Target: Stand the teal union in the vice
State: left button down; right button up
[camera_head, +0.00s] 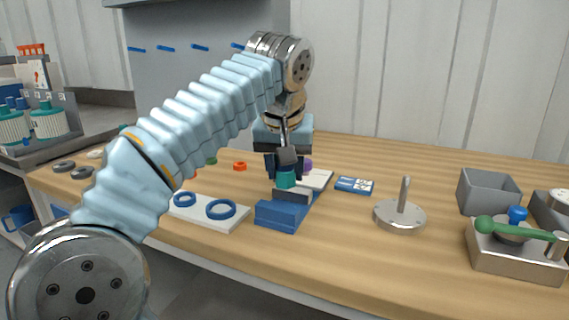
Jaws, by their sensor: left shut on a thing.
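The teal union (286,180) is between the fingers of my left gripper (285,168), which is shut on it and points down. It is just above or at the blue vice (281,213) on the wooden table. The gripper and the vice's grey jaw hide part of the union, so I cannot tell whether it touches the vice. My right gripper is not in view.
A white plate with two blue rings (205,211) lies left of the vice. A blue-and-white box (354,185), a round metal base with a post (399,214), a grey bin (489,191) and a green-handled fixture (514,250) stand right. Bare table (430,175) lies between.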

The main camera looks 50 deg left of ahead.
aim_at(285, 187)
pick_arm(q)
jog(key=shift+f+b, duration=1.3)
jog(key=shift+f, duration=0.55)
jog(key=shift+s+d+f+b, duration=0.1)
jog(key=shift+f+b, duration=0.3)
jog(key=shift+f, duration=0.3)
jog(key=c, duration=0.5)
grip_release()
jog(key=shift+c, duration=0.2)
jog(key=p+v, duration=0.4)
jog(key=v, duration=1)
jog(key=shift+s+a+r, duration=0.2)
jog(key=shift+a+r, duration=0.05)
jog(key=shift+r, duration=0.15)
